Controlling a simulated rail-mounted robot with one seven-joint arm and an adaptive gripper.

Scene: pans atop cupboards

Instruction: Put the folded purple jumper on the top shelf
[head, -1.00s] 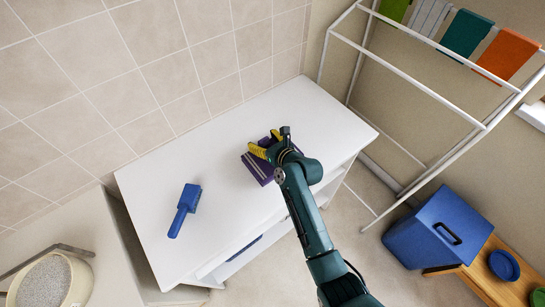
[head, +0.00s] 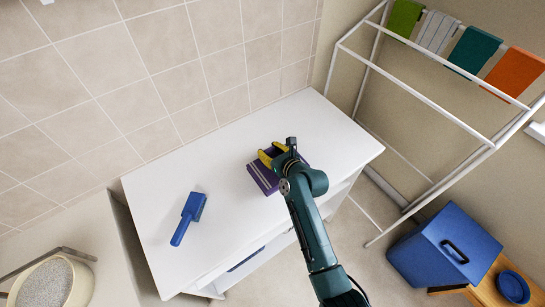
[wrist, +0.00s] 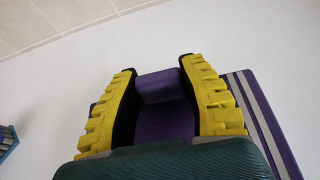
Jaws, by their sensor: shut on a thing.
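The folded purple jumper (head: 262,178) with pale stripes is at the white cupboard top (head: 222,150), partly hidden under my gripper (head: 270,157). In the wrist view the jumper (wrist: 262,120) lies beneath and between the yellow fingers of my gripper (wrist: 158,85). The fingers are shut on a raised purple fold between them. I cannot tell whether the jumper touches the white top or is slightly above it. Part of an open shelf space (head: 245,255) shows in the cupboard's front, below the top.
A blue brush (head: 188,217) lies on the left of the white top. A white drying rack (head: 425,95) with cloths stands at the right. A blue box (head: 443,247) stands on a wooden bench at the lower right. A round container (head: 50,282) is at the lower left.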

